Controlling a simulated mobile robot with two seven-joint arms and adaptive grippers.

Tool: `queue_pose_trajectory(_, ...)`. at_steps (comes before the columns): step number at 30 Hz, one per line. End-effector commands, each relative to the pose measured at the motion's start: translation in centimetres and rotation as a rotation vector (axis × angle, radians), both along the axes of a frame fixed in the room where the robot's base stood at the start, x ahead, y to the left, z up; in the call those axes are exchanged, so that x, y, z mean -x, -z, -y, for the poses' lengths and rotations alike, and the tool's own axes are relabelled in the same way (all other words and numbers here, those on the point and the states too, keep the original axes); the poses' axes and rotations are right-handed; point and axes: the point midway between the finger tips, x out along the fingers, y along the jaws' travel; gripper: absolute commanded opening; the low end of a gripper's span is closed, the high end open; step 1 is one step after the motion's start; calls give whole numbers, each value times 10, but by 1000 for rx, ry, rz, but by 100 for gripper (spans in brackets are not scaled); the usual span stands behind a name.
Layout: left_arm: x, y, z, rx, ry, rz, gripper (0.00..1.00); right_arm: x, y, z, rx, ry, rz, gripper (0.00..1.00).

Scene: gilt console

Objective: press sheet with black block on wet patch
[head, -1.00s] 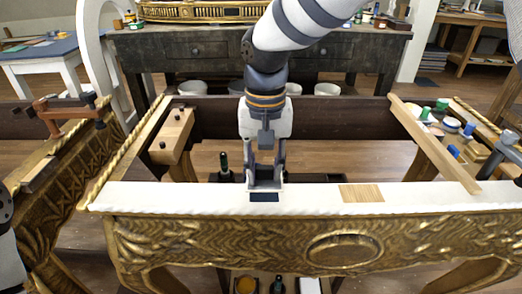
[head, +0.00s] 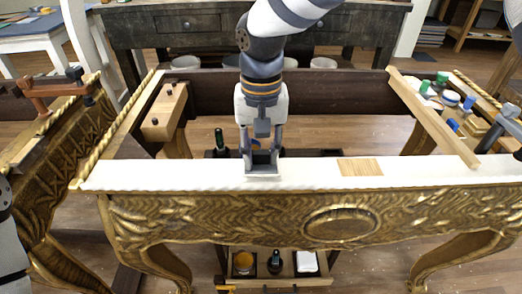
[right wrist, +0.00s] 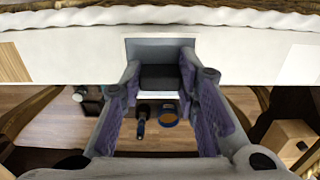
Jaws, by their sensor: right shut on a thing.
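My right gripper (head: 262,170) is low over the white top of the gilt console's front rail (head: 215,173). In the right wrist view, its two fingers (right wrist: 160,85) are shut on the black block (right wrist: 160,78). A dark grey rectangle with a pale rim (right wrist: 160,49) lies on the white rail, showing just past the block. I cannot tell whether it is the wet patch, the sheet or both. The block's underside is hidden, so contact is unclear. My left gripper is out of view; only part of my left arm shows at the left edge.
A striped wooden piece (head: 360,167) lies on the rail to the right. A wooden bar (head: 433,118) crosses the right side, near several small jars. A wooden block with dark knobs (head: 164,112) stands at the left. A low tray with bottles (head: 273,265) is below the rail.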

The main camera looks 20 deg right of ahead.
Motion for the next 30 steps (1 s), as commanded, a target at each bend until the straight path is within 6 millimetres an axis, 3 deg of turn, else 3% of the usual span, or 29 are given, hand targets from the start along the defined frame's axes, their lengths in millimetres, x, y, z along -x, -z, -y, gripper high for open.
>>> queue_pose_trajectory(30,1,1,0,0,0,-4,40,0,12,0,1,0,-1,7)
